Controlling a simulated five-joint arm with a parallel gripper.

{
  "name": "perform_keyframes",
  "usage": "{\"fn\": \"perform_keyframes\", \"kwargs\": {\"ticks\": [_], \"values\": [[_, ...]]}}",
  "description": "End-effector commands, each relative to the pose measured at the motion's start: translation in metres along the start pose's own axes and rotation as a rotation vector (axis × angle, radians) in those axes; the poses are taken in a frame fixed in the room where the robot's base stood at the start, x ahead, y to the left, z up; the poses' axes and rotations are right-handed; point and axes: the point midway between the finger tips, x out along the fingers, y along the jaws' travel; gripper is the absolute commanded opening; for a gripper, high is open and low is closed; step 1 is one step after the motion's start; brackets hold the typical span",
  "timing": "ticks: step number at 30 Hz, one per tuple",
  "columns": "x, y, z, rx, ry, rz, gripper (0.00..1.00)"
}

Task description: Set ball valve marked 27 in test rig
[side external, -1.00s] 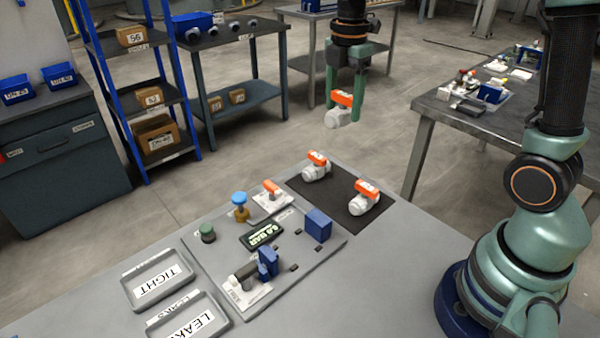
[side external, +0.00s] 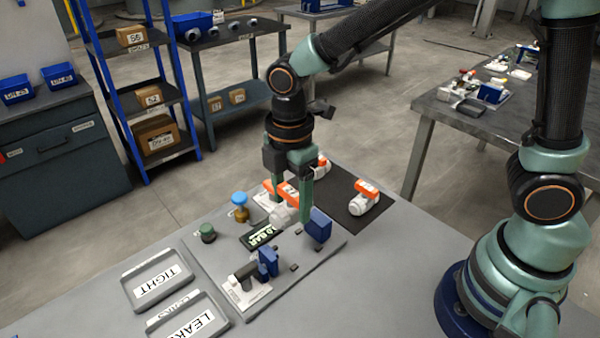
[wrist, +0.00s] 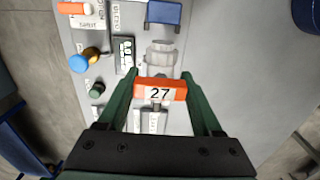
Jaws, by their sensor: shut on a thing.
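My gripper (side external: 291,205) is shut on the ball valve marked 27, gripping its orange handle (side external: 288,194). In the wrist view the handle (wrist: 160,91) reads 27 and lies crosswise between my fingertips (wrist: 160,82). The valve's pale grey body (side external: 281,215) hangs below the handle, over the test rig plate (side external: 224,265). I cannot tell whether it touches the rig. On the rig, one blue block (side external: 318,227) stands right of the valve and another (side external: 268,262) stands at the front by a grey clamp-like part.
A blue knob (side external: 239,199) and a green knob (side external: 207,232) stand at the rig's left. Another orange-handled valve (side external: 366,193) lies on the dark mat (side external: 340,207); one more is partly hidden behind my gripper. Trays marked TIGHT (side external: 186,268) and LEAKS (side external: 219,304) lie front left.

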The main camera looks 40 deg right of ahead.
Motion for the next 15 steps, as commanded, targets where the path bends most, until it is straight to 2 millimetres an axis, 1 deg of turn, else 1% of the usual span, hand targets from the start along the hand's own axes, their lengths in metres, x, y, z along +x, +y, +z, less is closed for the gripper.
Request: {"fn": "perform_keyframes", "kwargs": {"ticks": [15], "values": [[0.042, 0.0, 0.001, 0.0, -0.001, -0.003, 0.03]]}}
